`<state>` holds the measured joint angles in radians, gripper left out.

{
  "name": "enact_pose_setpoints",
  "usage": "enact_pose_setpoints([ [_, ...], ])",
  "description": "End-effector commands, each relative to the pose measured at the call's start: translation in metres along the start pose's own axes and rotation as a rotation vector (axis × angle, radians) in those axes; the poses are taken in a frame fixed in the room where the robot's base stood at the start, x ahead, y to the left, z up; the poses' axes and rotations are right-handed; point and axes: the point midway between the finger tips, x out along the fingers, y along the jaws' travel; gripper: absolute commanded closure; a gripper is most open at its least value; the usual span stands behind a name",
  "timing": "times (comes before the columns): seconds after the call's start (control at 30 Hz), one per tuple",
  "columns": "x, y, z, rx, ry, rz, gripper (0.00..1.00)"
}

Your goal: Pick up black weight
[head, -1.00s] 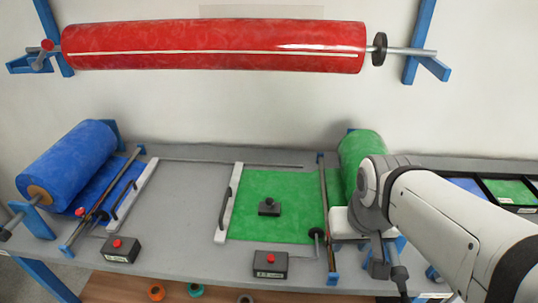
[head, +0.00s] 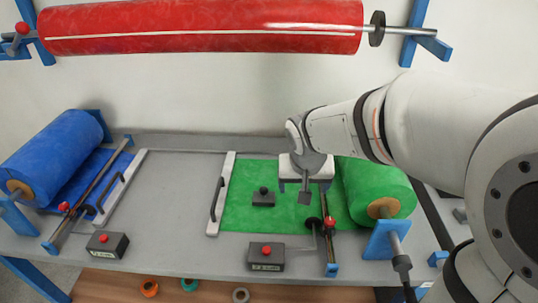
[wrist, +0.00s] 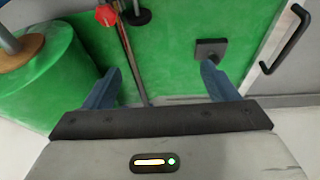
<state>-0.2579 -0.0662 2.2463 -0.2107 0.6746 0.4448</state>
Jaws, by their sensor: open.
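The black weight (head: 263,197) is a dark square block with a small round knob on top. It rests on the green sheet (head: 240,222) near the middle of the table. In the wrist view the weight (wrist: 211,48) sits just beyond the tip of the right finger. My gripper (head: 304,188) is to the right of the weight in the head view, above the green sheet. In the wrist view my gripper (wrist: 160,85) has its two blue fingers wide apart with nothing between them.
A metal bar with a red knob (head: 330,222) runs beside the green roll (head: 375,190). A white strip with a black handle (head: 217,200) edges the sheet on the left. A black button box (head: 266,256) stands in front. The grey table between the sheets is clear.

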Motion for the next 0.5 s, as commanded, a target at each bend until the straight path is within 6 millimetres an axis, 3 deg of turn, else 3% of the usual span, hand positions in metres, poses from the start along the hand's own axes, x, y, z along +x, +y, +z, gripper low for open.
enact_pose_setpoints([
  [0.03, 0.025, -0.019, -0.011, -0.007, 0.006, -0.002, 0.15],
  [0.2, 0.073, -0.070, -0.041, -0.001, 0.046, -0.020, 0.11],
  [0.33, 0.095, -0.095, -0.051, 0.002, 0.064, -0.034, 0.11],
  [0.5, 0.111, -0.105, -0.055, 0.004, 0.070, -0.040, 0.11],
])
